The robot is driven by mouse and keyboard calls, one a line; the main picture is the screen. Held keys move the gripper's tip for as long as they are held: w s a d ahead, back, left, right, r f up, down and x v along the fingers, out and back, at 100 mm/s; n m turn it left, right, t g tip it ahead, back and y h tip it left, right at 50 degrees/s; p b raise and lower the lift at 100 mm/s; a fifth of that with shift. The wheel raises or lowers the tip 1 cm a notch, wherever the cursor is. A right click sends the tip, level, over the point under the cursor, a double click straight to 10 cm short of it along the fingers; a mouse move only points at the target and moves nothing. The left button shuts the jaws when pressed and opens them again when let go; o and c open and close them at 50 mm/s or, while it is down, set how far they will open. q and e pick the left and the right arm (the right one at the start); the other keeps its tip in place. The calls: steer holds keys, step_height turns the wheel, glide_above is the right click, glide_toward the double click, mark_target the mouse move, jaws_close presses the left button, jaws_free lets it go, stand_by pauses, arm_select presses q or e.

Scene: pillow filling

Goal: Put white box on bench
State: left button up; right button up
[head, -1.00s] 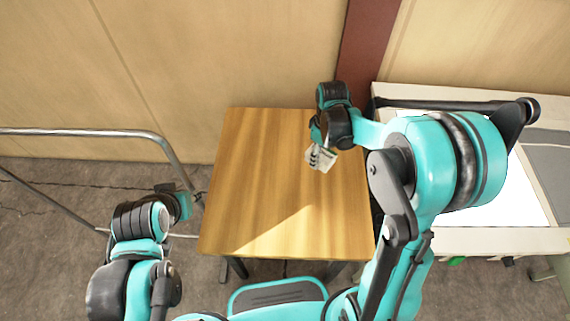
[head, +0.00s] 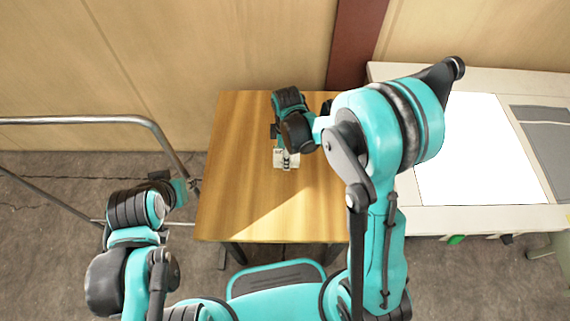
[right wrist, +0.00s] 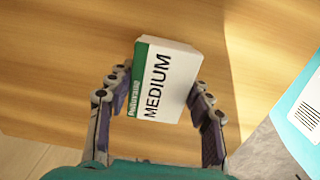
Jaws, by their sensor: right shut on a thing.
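The white box (right wrist: 165,82) has a green stripe and the word MEDIUM, and sits between the fingers of my right gripper (right wrist: 160,110) in the right wrist view. In the head view the white box (head: 285,159) shows at the tip of my right gripper (head: 286,152), over the middle of the wooden bench (head: 235,200). I cannot tell if the box touches the bench top. My right gripper is shut on the box. My left gripper (head: 185,190) is beside the bench's left side, apart from it; its fingers are too small and hidden to read.
A metal rail (head: 90,120) stands to the left of the bench. A pale table (head: 470,218) with a white sheet (head: 470,150) and a grey panel (head: 548,135) stands at right. A tan wall is behind. The front and left of the bench top are clear.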

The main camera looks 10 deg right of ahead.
steer(key=shift+a+f, duration=0.2)
steer(key=shift+a, duration=0.1)
steer(key=shift+s+f, duration=0.1)
steer(key=shift+f, duration=0.15)
steer(key=shift+f+b, duration=0.95)
steer(key=shift+f, duration=0.75)
steer(key=shift+f, duration=0.15)
steer(key=o, duration=1.2)
